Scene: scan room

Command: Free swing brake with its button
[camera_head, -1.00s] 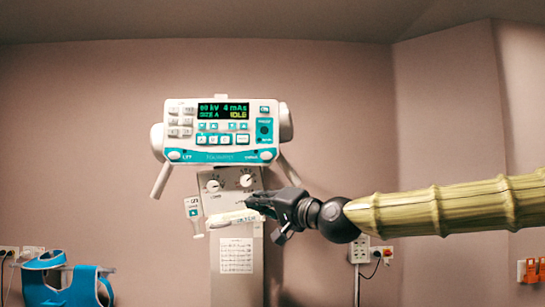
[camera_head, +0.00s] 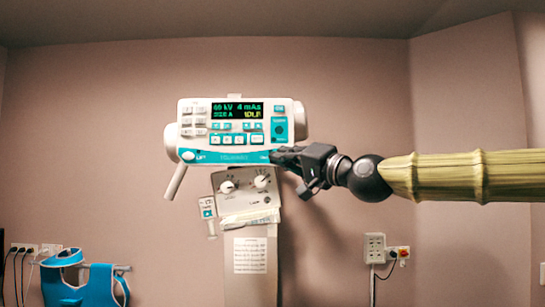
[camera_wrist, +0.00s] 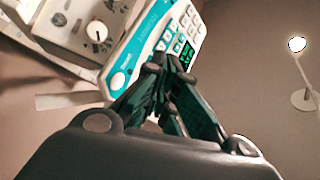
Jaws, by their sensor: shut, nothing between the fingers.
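The white control head (camera_head: 235,105) has a lit display and a teal strip (camera_head: 225,157) along its lower edge. A round white button (camera_head: 188,155) labelled LIFT sits at the strip's left end. The strip's right end is covered by my gripper (camera_head: 273,153) in the head view. In the wrist view, a round white button (camera_wrist: 118,81) shows at the strip's near end, left of my fingertips (camera_wrist: 160,62); I cannot read its label. My gripper is shut and empty, its tips over the strip's lower right corner. Whether they touch is unclear.
Below the head is a grey panel with two knobs (camera_head: 262,181), a hanging tag (camera_head: 208,208) and a paper sheet (camera_head: 250,255) on the column. A grip handle (camera_head: 175,181) sticks down at left. Blue aprons (camera_head: 100,285) hang lower left.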

